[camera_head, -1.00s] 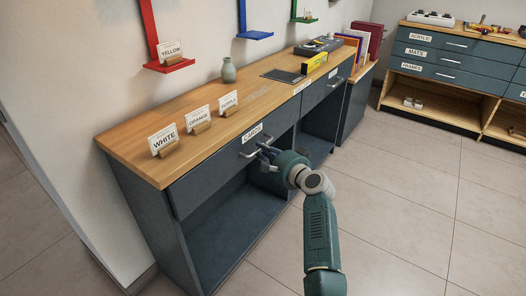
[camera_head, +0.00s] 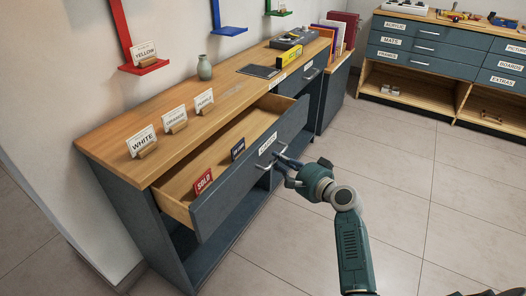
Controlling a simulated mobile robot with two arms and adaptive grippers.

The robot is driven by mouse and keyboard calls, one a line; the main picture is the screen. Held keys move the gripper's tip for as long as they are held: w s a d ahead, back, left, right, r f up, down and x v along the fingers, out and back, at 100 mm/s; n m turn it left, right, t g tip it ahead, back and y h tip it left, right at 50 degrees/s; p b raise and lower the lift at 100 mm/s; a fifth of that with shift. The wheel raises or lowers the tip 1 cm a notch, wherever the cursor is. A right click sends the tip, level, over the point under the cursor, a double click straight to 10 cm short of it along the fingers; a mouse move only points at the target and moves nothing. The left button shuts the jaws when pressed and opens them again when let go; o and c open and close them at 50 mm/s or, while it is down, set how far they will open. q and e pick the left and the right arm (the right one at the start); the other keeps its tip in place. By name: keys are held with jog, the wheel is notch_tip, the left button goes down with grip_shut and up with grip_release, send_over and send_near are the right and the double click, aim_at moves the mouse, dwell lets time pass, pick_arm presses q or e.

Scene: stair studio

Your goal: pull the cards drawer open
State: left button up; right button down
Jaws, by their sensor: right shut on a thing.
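The cards drawer (camera_head: 250,175) stands pulled well out of the dark blue counter, and its wooden inside shows. A red SOLD card (camera_head: 203,181) and a small dark card (camera_head: 238,149) stand in it near the front panel. The label on the front is partly legible. My right gripper (camera_head: 281,157) is shut on the drawer handle (camera_head: 276,152) at the front panel. The gripper's fingertips are small in view and partly overlap the handle. My left gripper is not in view.
The wooden counter top (camera_head: 225,98) carries cards marked WHITE (camera_head: 142,139), ORANGE (camera_head: 175,119) and PURPLE (camera_head: 205,101), a vase (camera_head: 204,68) and a dark pad (camera_head: 259,71). Another drawer unit (camera_head: 430,50) stands at the back right. The tiled floor (camera_head: 390,170) on the right is clear.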

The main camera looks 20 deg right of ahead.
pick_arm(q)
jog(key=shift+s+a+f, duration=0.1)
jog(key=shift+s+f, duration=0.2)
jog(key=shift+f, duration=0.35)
pick_arm(e)
jog(key=s+d, duration=0.4)
jog(key=s, duration=0.2)
jog(key=shift+d, duration=0.35)
jog(key=shift+s, duration=0.1)
jog(key=c, duration=1.7)
grip_release()
jog(key=shift+o, duration=0.2)
jog(key=v, duration=1.2)
jog(key=shift+f, duration=0.1)
